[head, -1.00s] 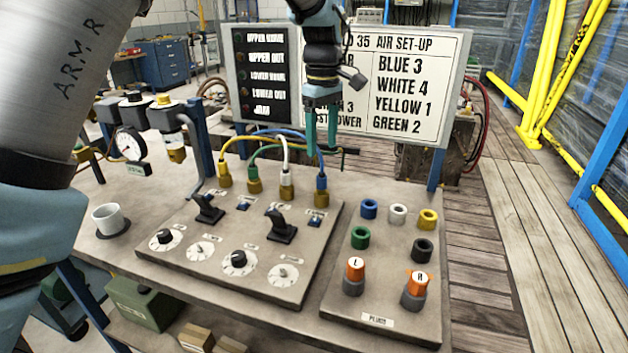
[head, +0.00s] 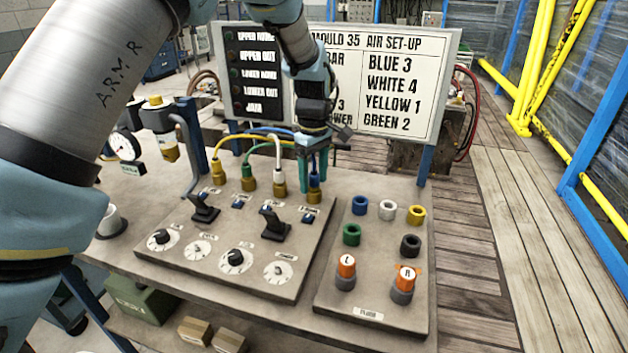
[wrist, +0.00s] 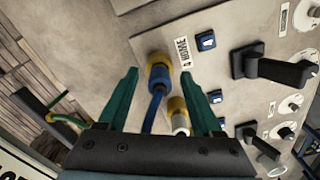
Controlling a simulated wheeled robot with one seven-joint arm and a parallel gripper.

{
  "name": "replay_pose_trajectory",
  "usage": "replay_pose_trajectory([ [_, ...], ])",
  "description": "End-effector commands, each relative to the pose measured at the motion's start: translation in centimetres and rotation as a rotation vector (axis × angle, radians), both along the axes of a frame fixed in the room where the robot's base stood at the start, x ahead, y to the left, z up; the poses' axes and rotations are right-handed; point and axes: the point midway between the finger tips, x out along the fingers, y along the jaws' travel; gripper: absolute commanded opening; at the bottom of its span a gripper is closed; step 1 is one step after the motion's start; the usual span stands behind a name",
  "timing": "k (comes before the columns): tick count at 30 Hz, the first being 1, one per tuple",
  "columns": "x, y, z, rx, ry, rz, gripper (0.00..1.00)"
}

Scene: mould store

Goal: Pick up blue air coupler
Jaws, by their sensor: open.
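The blue air coupler (head: 314,181) sits upright in a brass socket at the right end of the row on the panel, with a blue hose rising from it. In the wrist view the blue coupler (wrist: 158,78) lies between the fingers, beyond their tips, its collar in the brass socket. My gripper (head: 313,168) is open around the coupler's hose end in the head view, pointing down. In the wrist view my gripper (wrist: 160,75) shows two green fingers apart, with a gap on each side of the coupler.
White (head: 279,172), green (head: 248,172) and yellow (head: 217,169) couplers stand left of the blue one. Black levers (head: 274,225) and dials are in front. A plug board (head: 375,285) with coloured rings is at the right. The sign (head: 385,75) stands behind.

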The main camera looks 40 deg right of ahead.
Motion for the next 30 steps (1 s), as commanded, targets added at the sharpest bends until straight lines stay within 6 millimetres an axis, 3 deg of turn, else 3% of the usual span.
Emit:
replay_pose_trajectory([
  [2, 0.02, 0.00, 0.00, 0.000, 0.000, 0.000, 0.65],
  [19, 0.03, 0.00, 0.05, 0.000, 0.000, 0.000, 0.00],
  [30, 0.03, -0.01, 0.06, 0.000, 0.000, 0.000, 0.00],
])
